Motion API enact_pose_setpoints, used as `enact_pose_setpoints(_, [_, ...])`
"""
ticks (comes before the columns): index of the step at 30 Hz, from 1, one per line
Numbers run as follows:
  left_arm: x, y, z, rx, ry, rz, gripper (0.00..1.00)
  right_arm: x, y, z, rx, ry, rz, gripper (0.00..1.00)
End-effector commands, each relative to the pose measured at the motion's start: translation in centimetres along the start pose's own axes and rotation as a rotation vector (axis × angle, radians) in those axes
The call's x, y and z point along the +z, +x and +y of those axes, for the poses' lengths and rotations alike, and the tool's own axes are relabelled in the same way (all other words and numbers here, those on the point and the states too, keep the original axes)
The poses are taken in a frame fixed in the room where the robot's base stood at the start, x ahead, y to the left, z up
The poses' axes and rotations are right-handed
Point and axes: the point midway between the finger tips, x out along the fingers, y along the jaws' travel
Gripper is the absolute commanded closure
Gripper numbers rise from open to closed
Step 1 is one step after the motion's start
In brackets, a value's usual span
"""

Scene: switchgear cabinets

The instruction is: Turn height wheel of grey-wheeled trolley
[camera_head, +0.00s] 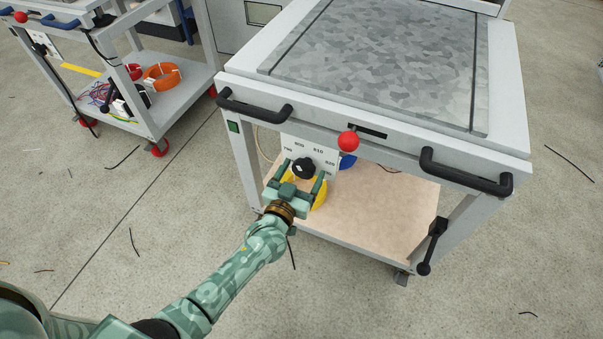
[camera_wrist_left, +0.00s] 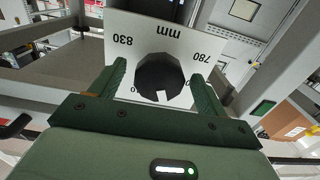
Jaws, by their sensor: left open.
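The grey-wheeled trolley (camera_head: 505,115) stands at the right of the head view, with a galvanised top plate and black handles. Its height wheel is a black faceted knob (camera_head: 303,168) on a white scale plate (camera_head: 324,160) marked in mm. In the left wrist view the knob (camera_wrist_left: 160,77) shows a white pointer mark near its lower edge. My left gripper (camera_head: 305,178) is open, with one finger on each side of the knob. In the wrist view a gap shows between the knob and each finger. My right gripper is not in view.
A red ball knob (camera_head: 348,141) sits just above the scale plate. A black crank handle (camera_head: 432,245) hangs on the trolley's right leg. Another trolley (camera_head: 190,92) with red wheels stands at upper left. Cable scraps lie on the floor.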

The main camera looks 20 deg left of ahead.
Motion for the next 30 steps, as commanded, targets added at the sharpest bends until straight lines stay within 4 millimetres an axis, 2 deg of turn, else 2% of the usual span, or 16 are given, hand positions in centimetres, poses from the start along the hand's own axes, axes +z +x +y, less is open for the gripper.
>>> enact_pose_setpoints(1, [0.0, 0.0, 0.0, 0.000, 0.000, 0.000, 0.25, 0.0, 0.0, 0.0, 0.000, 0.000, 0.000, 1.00])
enact_pose_setpoints(6, [0.0, 0.0, 0.0, 0.000, 0.000, 0.000, 0.69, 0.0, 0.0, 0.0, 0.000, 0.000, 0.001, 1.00])
enact_pose_setpoints(17, [0.0, -0.1, 0.0, 0.000, 0.040, 0.000, 0.69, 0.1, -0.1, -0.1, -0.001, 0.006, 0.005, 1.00])
enact_pose_setpoints(21, [-0.1, -0.1, 0.0, 0.001, 0.110, -0.001, 0.69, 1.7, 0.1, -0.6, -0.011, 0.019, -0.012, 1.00])
enact_pose_setpoints(30, [-0.1, -0.1, -0.1, 0.000, 0.352, -0.002, 0.69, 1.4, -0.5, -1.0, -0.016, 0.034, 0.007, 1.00])
